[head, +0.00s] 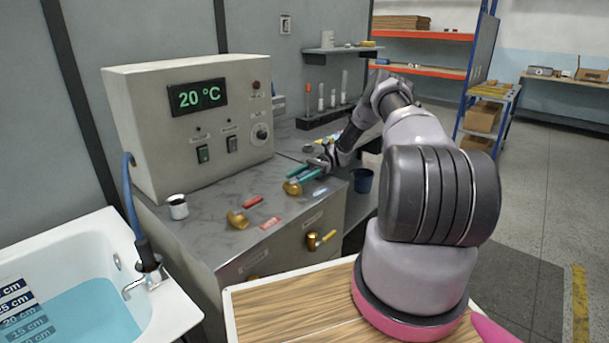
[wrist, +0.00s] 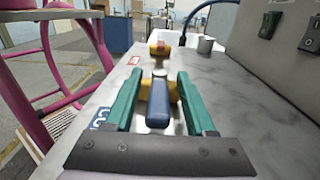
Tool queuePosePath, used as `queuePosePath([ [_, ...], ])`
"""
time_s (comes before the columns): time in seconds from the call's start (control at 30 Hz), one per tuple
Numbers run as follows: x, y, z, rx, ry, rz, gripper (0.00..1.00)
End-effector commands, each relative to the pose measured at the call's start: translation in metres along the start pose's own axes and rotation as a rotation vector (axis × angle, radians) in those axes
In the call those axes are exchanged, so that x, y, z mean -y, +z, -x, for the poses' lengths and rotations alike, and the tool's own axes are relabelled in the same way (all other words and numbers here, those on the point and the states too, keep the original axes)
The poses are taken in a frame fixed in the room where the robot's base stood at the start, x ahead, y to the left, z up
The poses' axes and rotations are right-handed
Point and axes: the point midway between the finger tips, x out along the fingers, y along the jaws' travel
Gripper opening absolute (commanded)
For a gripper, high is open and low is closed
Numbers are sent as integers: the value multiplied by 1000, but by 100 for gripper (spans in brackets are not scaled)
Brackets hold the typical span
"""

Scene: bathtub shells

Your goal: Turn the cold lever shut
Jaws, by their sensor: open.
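The cold lever is a blue handle (wrist: 158,103) on a brass valve body on the grey bench top. In the wrist view it lies lengthwise between the two green fingers of my gripper (wrist: 160,80), which is open with a gap on each side. In the head view my gripper (head: 308,175) is low over the bench by the brass valve (head: 292,187), and its fingers hide most of the blue handle. A blue label (wrist: 100,117) shows partly beside the left finger. I cannot tell how far the lever is turned.
A second brass valve (head: 237,219) with a red handle (head: 252,201) stands left on the bench, near a metal cup (head: 178,207). A control box (head: 195,120) reads 20 °C. A brass tap (head: 315,240) juts from the front panel. The bathtub (head: 175,307) holds water.

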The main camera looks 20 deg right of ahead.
Motion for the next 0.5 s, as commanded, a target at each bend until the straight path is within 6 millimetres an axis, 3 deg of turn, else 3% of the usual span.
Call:
queuePosePath([
  [0.4,0,-2,76,0,-6,3,55],
  [0.5,0,-1,85,2,3,5,55],
])
